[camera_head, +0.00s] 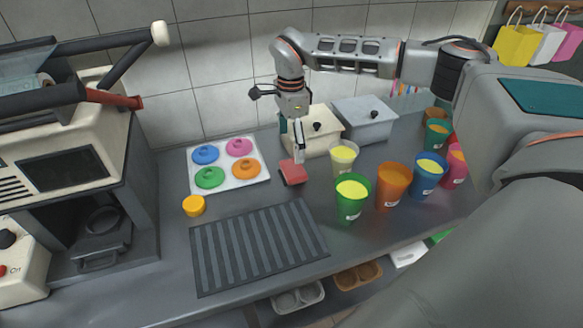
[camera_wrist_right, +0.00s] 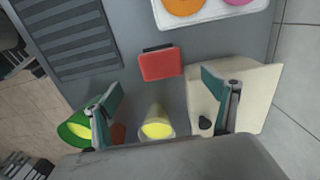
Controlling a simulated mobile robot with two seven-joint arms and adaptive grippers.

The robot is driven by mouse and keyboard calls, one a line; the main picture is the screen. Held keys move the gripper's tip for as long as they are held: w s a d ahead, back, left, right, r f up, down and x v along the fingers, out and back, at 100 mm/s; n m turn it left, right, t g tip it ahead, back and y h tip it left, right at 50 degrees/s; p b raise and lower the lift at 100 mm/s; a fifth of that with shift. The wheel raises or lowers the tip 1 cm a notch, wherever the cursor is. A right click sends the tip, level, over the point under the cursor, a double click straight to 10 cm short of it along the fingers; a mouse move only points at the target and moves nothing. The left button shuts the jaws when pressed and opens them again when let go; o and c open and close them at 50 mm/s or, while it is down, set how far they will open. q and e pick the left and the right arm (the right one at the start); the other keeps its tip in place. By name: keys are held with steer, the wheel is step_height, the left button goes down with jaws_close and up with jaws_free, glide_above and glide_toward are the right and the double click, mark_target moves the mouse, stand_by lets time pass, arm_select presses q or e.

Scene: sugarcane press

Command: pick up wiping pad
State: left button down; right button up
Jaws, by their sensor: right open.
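The wiping pad is a small red block (camera_head: 293,173) with a dark edge, lying on the grey counter between the lid tray and the cups. It also shows in the right wrist view (camera_wrist_right: 161,65), ahead of the fingertips and between their lines. My right gripper (camera_head: 299,158) points down just behind and above the pad. In the right wrist view its two fingers (camera_wrist_right: 161,82) are spread wide with nothing between them. Whether a finger touches the pad is unclear. My left gripper is not in view.
A clear cup with yellow content (camera_head: 343,158) stands close right of the pad, with several coloured cups beyond. A cream box (camera_head: 318,140) is behind. A white tray with coloured lids (camera_head: 262,178) is left. A dark ribbed mat (camera_head: 258,245) lies in front.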

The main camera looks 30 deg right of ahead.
mark_target(291, 168)
step_height(291, 168, down, 10)
steer(key=shift+r, duration=0.2)
steer(key=c, duration=1)
